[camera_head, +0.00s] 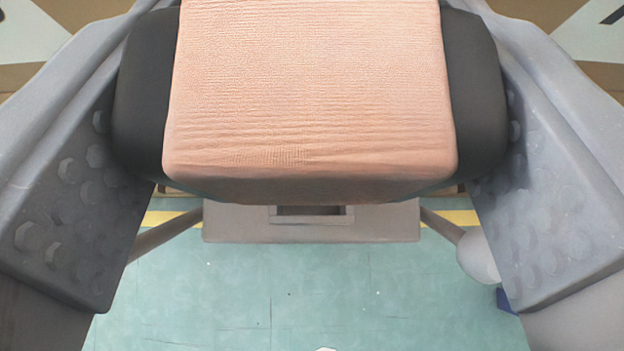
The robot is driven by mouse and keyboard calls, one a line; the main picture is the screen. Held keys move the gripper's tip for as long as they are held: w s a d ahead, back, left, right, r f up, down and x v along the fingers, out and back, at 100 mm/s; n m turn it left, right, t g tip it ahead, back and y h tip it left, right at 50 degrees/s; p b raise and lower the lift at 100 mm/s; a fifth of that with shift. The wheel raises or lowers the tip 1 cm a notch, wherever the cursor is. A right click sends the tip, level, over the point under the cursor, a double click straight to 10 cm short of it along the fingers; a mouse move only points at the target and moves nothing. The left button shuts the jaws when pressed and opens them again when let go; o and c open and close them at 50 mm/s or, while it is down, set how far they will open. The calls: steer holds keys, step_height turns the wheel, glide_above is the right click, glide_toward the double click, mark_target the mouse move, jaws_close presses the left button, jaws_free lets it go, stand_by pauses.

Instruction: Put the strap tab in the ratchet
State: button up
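The two grey fingers of my gripper (310,165) stand at the left and right of the camera view, with dimpled inner faces. Between them is a wide peach block (310,90) with a wrinkled, fabric-like top and rounded near corners. Dark grey rounded parts flank it at its left (143,100) and right (475,100), and their outer edges lie against or just in front of the finger faces. I cannot tell whether the fingers grip them. I cannot tell whether the peach block is the strap tab. Its far end is out of view. I cannot make out the ratchet.
Below and beyond the block is a grey box-like part (235,222) with a dark rectangular recess, and slanting bars run from both its sides. A teal floor (310,290) with a yellow stripe (455,217) lies beneath. A small blue thing (504,300) shows beside the right finger.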

step_height(320, 180, down, 13)
steer(key=b, duration=0.4)
steer(key=shift+r+b, duration=0.15)
steer(key=shift+b, duration=0.15)
steer(key=shift+f, duration=0.2)
steer(key=o, duration=1.1)
steer(key=shift+r, duration=0.1)
steer(key=shift+s+r+p, duration=0.3)
steer(key=shift+s+r, duration=0.05)
steer(key=shift+p+v, duration=2.6)
steer(key=shift+v, duration=2.95)
